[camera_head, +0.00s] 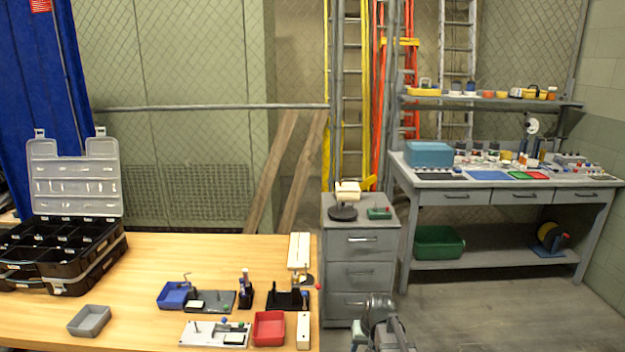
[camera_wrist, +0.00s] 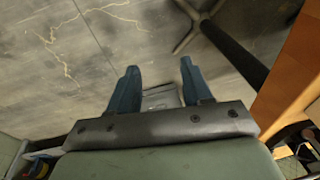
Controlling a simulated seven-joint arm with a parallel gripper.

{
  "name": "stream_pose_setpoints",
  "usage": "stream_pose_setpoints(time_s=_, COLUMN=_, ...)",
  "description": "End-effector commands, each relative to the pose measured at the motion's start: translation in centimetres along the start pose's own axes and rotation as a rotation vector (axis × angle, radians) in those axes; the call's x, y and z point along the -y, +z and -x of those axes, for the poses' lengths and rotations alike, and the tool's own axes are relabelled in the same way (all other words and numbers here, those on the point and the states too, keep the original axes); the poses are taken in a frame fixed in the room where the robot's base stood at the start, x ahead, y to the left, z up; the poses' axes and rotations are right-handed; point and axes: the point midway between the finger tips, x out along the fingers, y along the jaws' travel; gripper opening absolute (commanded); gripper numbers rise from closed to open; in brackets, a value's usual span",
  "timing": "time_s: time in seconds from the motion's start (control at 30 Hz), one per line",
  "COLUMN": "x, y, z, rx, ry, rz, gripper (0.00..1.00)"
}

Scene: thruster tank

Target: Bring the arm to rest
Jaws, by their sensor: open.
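My gripper (camera_wrist: 158,67) shows in the wrist view with its two dark blue fingers apart and nothing between them. Beyond the fingers is grey, cracked-looking floor (camera_wrist: 90,45). The gripper touches nothing that I can see. In the head view, part of my arm (camera_head: 382,322) shows at the bottom edge, right of the wooden table (camera_head: 225,255) and in front of the grey drawer cabinet (camera_head: 361,270). I cannot make out the fingers there.
Small trays and fixtures stand on the table, including a red tray (camera_head: 268,328), a blue tray (camera_head: 174,295) and a grey tray (camera_head: 89,320). A black organizer case (camera_head: 85,270) stands open at left. A workbench (camera_head: 505,183) is at back right. Floor at right is clear.

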Motion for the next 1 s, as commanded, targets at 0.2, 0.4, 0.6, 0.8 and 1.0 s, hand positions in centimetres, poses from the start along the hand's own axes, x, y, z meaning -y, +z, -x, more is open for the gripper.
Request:
stream_pose_setpoints(time_s=0.2, x=-1.9, y=6.9, z=-5.4, rx=0.089, ry=0.052, rz=0.003, gripper=0.49)
stream_pose_setpoints(time_s=0.4, x=-3.3, y=13.0, z=-9.4, rx=0.176, ry=0.088, rz=0.008, gripper=0.49)
stream_pose_setpoints(time_s=0.6, x=-4.4, y=19.4, z=-12.7, rx=0.271, ry=0.114, rz=0.012, gripper=0.49)
stream_pose_setpoints(time_s=0.8, x=-5.3, y=25.8, z=-15.3, rx=0.371, ry=0.131, rz=0.014, gripper=0.49)
stream_pose_setpoints(time_s=1.0, x=-5.9, y=32.2, z=-17.4, rx=0.47, ry=0.135, rz=0.01, gripper=0.49)
